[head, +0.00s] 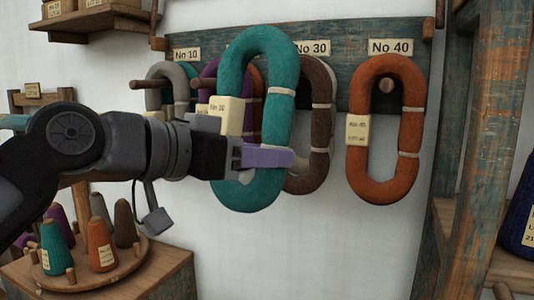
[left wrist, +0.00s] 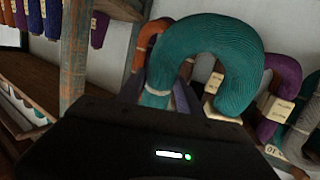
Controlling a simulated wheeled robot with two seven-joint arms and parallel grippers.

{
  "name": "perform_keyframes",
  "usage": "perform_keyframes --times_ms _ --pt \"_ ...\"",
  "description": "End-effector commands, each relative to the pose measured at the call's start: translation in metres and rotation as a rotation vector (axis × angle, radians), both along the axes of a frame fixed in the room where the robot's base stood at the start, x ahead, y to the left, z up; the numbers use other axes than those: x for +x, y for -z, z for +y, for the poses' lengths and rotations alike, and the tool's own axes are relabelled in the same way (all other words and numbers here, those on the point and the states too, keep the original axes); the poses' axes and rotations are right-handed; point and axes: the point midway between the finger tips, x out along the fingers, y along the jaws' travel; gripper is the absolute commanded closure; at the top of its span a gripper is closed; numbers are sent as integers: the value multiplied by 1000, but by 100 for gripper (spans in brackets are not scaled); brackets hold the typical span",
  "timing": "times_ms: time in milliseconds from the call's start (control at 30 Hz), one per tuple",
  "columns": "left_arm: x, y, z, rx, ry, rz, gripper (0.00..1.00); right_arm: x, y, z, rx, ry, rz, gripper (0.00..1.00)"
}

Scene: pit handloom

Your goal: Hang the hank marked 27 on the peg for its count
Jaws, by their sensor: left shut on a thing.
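A teal hank (head: 262,75), a long closed loop with pale ties, is held upright by my left gripper (head: 265,157), whose lavender fingers are shut on its lower part. It stands in front of the peg board (head: 350,35), hiding the second peg's area and part of the No 30 place. A cream tag (head: 228,115) is at its left side; its print is too small to read surely. The teal hank also fills the middle of the left wrist view (left wrist: 205,60). Count labels No 10 (head: 187,54), No 30 (head: 312,47) and No 40 (head: 390,47) show. My right gripper is out of view.
An orange hank (head: 365,100) hangs under No 40. A brown hank (head: 320,150) is behind the teal one. Grey (head: 155,75) and purple (head: 207,75) hanks hang further left. Yarn cones stand on a round tray (head: 120,268) below; a wooden post (head: 490,130) is at the right.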

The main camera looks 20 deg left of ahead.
Motion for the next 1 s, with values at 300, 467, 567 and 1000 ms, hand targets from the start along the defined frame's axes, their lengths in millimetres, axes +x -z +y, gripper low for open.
perform_keyframes --times_ms 300,467,567,1000 --pt "6 0 -1 0 1 0 100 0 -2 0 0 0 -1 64" --pt "14 1 -2 0 2 2 100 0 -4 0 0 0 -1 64" --pt "20 1 -2 0 1 1 100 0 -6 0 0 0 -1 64" --pt "49 3 -4 -1 1 1 100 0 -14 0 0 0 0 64"
